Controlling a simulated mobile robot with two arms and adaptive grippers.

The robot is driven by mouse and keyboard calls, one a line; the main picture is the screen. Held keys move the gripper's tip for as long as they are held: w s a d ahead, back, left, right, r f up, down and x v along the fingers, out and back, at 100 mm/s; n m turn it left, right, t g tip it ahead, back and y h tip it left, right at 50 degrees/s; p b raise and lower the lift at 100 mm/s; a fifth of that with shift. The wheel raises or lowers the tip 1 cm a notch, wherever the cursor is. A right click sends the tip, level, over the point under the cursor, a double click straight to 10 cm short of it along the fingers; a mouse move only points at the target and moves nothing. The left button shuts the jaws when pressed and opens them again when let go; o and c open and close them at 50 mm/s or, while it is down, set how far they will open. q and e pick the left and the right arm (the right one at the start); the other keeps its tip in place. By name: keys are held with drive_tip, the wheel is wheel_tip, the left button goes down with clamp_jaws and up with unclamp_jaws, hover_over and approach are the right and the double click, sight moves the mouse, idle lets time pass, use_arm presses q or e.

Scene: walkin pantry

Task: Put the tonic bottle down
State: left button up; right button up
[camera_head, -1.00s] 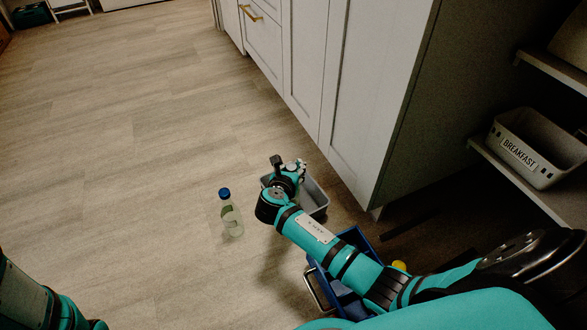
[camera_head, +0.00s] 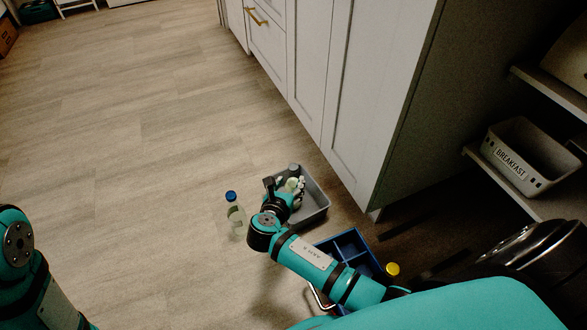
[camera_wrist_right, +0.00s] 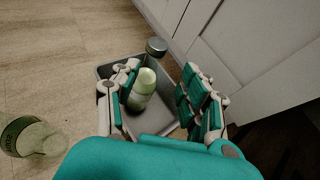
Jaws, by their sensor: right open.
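A clear bottle with a blue cap and a pale label (camera_head: 235,212) stands on the floor, left of a grey bin (camera_head: 321,210). It also shows at the left of the wrist view (camera_wrist_right: 35,138); I cannot read its label surely. A pale green bottle (camera_wrist_right: 142,92) stands in the grey bin, partly hidden by fingers. My right gripper (camera_wrist_right: 158,95) is open, with its fingers on both sides of this green bottle. In the head view the right gripper (camera_head: 287,187) is over the bin. I cannot tell which bottle is the tonic. My left gripper is out of view.
A grey-topped container (camera_wrist_right: 156,47) is at the bin's far edge. A blue divided crate (camera_head: 349,246) is beside my right arm, with a yellow-capped item (camera_head: 392,269) near it. White cabinets (camera_head: 345,110) stand close behind the bin. The floor at left is clear.

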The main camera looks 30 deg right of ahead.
drive_tip(key=shift+p+v, duration=0.5)
drive_tip(key=shift+v, duration=1.15)
